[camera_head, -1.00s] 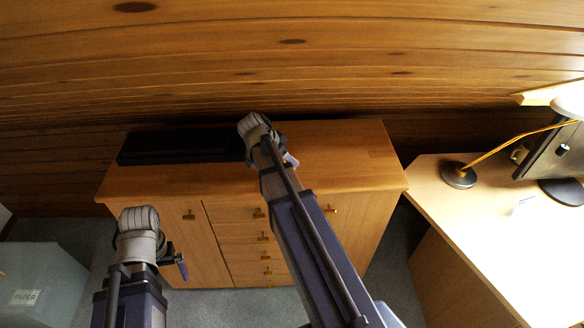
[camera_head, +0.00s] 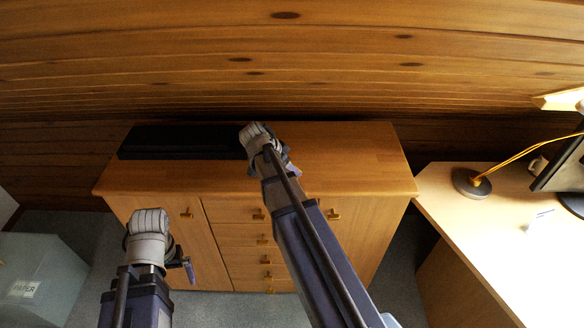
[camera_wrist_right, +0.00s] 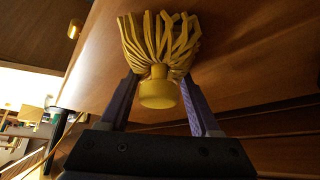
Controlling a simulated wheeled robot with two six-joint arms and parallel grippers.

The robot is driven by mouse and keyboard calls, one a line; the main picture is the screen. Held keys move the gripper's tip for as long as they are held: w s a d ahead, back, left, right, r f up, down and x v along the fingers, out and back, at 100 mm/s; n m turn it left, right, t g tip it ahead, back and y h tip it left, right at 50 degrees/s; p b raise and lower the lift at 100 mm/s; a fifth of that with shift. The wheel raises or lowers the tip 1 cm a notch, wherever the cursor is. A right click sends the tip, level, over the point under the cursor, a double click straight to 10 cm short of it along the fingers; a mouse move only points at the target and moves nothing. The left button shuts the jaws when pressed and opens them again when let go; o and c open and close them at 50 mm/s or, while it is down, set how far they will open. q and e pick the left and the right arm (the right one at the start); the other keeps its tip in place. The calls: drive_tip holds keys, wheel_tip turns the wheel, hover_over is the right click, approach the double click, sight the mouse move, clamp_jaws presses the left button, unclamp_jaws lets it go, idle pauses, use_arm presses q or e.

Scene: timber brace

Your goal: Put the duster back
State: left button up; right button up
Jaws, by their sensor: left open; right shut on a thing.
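The duster (camera_wrist_right: 158,60), with a yellow fringed head and a round yellow end, is between the fingers of my right gripper (camera_wrist_right: 160,95) in the right wrist view. That gripper is shut on it. In the head view my right gripper (camera_head: 290,168) is over the top of the wooden cabinet (camera_head: 350,165), and the duster is hidden there by my arm. Whether the duster touches the wood cannot be told. My left gripper (camera_head: 190,270) is open and empty in front of the cabinet's left door.
A long black object (camera_head: 185,142) lies along the back left of the cabinet top. The top's right part is clear. A desk (camera_head: 480,230) with a lamp (camera_head: 470,182) and monitor stands at right. A paper bin (camera_head: 40,270) stands at lower left.

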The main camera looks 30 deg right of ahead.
drive_tip(key=shift+a, duration=0.15)
drive_tip(key=shift+f, duration=0.2)
use_arm(q)
drive_tip(key=shift+f, duration=0.15)
use_arm(e)
drive_tip(key=o, duration=1.2)
drive_tip(key=shift+r, duration=0.1)
use_arm(q)
drive_tip(key=shift+r, duration=0.2)
use_arm(e)
drive_tip(key=shift+r, duration=0.15)
